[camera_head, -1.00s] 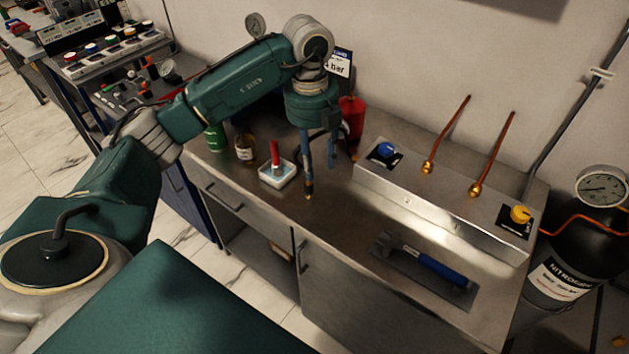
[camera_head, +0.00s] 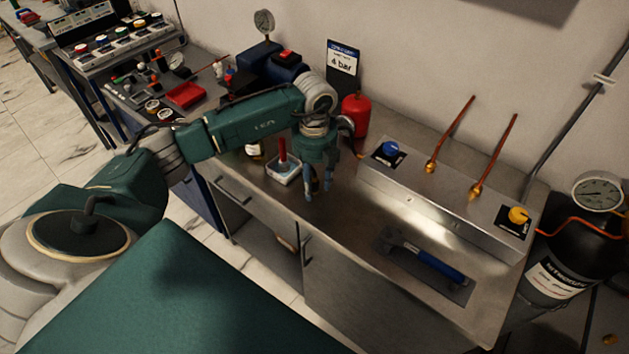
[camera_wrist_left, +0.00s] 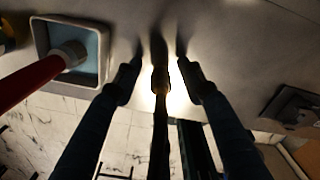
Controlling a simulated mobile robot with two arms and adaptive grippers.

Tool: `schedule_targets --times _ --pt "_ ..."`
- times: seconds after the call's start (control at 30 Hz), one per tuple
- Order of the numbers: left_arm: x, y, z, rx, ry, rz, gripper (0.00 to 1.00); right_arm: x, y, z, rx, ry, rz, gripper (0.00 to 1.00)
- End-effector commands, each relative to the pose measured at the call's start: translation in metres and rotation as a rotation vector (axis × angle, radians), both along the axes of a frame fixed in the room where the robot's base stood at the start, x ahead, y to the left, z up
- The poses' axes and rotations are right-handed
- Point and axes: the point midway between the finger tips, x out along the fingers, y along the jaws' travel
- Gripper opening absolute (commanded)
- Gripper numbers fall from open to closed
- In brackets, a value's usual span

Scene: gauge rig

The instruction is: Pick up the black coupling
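My left gripper (camera_head: 318,192) points down low over the steel counter (camera_head: 340,222), between a white dish and the valve panel. I cannot make out a black coupling for certain in either view. My right gripper is not in view.
The white dish (camera_head: 273,174) holds a red-handled brush (camera_head: 283,150). The valve panel (camera_head: 425,205) stands at right with copper tubes. A blue-handled tool (camera_head: 435,262) lies on a dark mat. A red bottle (camera_head: 355,115) stands behind the gripper.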

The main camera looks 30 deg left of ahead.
Motion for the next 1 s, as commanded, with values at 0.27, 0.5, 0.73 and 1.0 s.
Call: schedule_targets --times 0.27,0.5,0.73,1.0 --pt "0.000 0.000 -0.001 -0.001 -0.001 -0.001 0.24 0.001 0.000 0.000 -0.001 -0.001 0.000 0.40" --pt "0.000 0.000 0.000 -0.001 -0.001 -0.001 0.00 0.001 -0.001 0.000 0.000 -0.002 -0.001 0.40" --pt "0.000 0.000 0.000 -0.002 -0.001 -0.001 0.00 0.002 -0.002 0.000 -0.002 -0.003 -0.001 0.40" --pt "0.002 -0.001 0.018 -0.003 -0.005 -0.001 0.00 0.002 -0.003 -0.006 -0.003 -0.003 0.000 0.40"
